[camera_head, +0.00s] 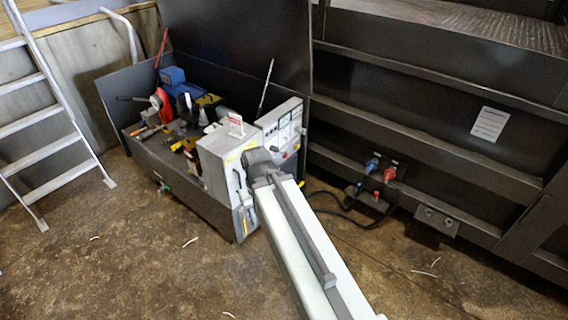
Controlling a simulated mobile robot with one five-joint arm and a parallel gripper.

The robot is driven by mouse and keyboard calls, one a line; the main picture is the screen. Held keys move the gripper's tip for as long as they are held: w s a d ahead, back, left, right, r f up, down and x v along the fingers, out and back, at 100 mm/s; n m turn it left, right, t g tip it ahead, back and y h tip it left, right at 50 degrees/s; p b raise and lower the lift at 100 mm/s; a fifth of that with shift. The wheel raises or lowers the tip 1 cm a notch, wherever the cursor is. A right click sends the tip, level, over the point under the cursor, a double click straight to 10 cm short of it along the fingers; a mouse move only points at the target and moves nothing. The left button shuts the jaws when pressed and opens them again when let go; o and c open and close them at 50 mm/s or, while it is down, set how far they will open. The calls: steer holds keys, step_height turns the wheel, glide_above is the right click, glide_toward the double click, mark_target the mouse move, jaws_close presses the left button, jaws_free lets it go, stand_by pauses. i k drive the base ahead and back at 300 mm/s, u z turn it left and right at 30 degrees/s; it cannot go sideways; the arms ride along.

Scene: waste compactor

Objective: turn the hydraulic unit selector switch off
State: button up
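The hydraulic unit (190,186) is a dark open-topped box with pumps, valves and hoses in it. A grey control box (283,128) stands at its right end, with small gauges, labels and a red part on its face. The selector switch is too small to tell apart there. My arm reaches up from the bottom right. Its dark end, with my gripper (258,160), is in front of the light grey cabinet (222,150), just below and left of the control box face. The fingers cannot be made out, and contact cannot be told.
A raised dark lid (240,45) stands behind the unit. A ladder (50,110) leans at the left. The dark compactor wall (430,130) fills the right, with red and blue connectors (380,170) and a black cable. The brown floor (130,270) in front is mostly clear.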

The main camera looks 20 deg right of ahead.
mark_target(273, 148)
steer(key=z, duration=0.1)
steer(key=i, duration=0.9)
steer(key=u, duration=0.65)
